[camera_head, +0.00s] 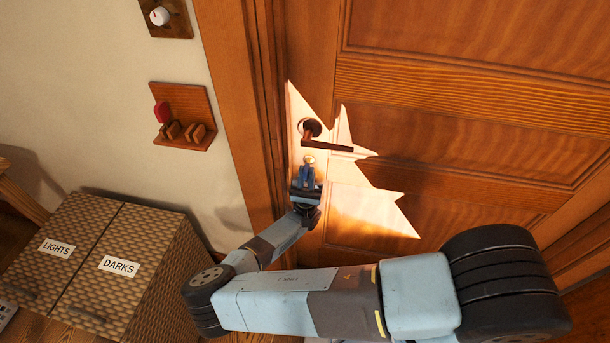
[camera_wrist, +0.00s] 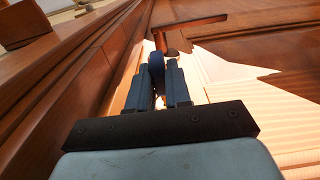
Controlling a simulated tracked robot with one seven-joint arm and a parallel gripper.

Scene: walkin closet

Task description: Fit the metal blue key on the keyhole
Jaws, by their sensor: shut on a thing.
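My gripper (camera_head: 307,176) is at the door's left edge, just below the dark door handle (camera_head: 328,143). It is shut on the blue key (camera_wrist: 157,68), whose rounded head shows between the fingers in the wrist view; the fingers hide much of it. A small round brass keyhole (camera_head: 309,159) sits on the door under the handle, directly above the fingertips in the head view. The key is very close to the keyhole, but I cannot tell whether its tip touches or enters it.
The wooden door (camera_head: 450,130) has a raised frame on its left. A wall rack (camera_head: 182,115) with a red key (camera_head: 161,112) hangs left of it, below a white dial (camera_head: 160,16). A wicker hamper (camera_head: 150,270) labelled LIGHTS and DARKS stands at lower left.

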